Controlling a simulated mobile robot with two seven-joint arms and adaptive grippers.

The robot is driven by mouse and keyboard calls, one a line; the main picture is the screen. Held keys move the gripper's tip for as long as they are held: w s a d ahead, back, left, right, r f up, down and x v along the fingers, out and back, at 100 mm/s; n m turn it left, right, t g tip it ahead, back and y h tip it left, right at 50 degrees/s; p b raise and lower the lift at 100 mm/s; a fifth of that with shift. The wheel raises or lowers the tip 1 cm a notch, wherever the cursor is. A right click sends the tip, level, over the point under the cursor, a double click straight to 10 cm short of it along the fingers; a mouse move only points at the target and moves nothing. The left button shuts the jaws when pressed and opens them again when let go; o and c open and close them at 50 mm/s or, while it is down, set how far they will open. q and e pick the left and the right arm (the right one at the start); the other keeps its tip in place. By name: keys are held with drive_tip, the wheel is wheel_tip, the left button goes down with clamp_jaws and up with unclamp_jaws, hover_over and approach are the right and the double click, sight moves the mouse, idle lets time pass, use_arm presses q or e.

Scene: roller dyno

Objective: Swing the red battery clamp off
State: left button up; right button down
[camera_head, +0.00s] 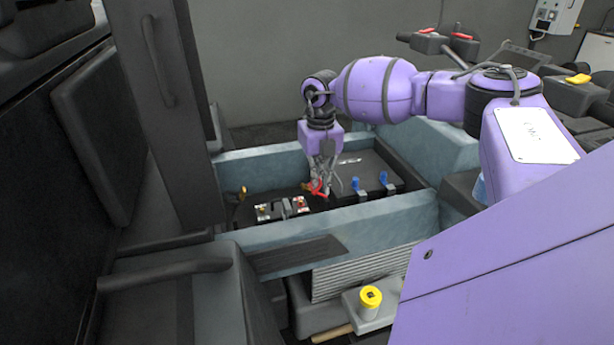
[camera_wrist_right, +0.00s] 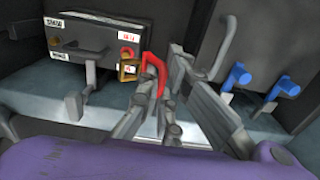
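The red battery clamp (camera_wrist_right: 152,68) is a bent red piece beside the brass-coloured terminal fitting (camera_wrist_right: 128,68) at the battery's corner. It also shows in the head view (camera_head: 317,187). The black battery (camera_wrist_right: 80,48) has white labels and sits in the blue-grey bay. My right gripper (camera_wrist_right: 163,82) points down at the clamp, with the clamp's red part between or right against its fingertips. Its fingers (camera_head: 325,182) partly hide the clamp, and I cannot tell whether they close on it. My left gripper is not in view.
Blue fittings (camera_head: 371,181) stand on a dark box right of the gripper. The bay's blue-grey front wall (camera_head: 385,220) lies nearer. A yellow-capped container (camera_head: 370,298) stands on a ledge in front. A dark upright panel (camera_head: 165,100) is at the left.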

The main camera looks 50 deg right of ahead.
drive_tip(key=shift+s+d+r, duration=0.15)
drive_tip(key=shift+s+d, duration=0.3)
drive_tip(key=shift+d, duration=0.35)
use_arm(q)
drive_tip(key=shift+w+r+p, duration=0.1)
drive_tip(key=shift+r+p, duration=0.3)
use_arm(e)
drive_tip(key=shift+s+d, duration=0.4)
drive_tip(key=shift+d, duration=0.45)
drive_tip(key=c, duration=1.4)
unclamp_jaws()
drive_tip(key=shift+s+d, duration=0.1)
drive_tip(key=shift+o, duration=0.2)
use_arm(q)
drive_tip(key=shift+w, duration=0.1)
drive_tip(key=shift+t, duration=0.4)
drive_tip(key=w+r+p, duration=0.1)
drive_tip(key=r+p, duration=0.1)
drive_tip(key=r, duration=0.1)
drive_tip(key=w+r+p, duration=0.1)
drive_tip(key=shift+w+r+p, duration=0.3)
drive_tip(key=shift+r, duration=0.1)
use_arm(e)
wheel_tip(320, 180, up, 7)
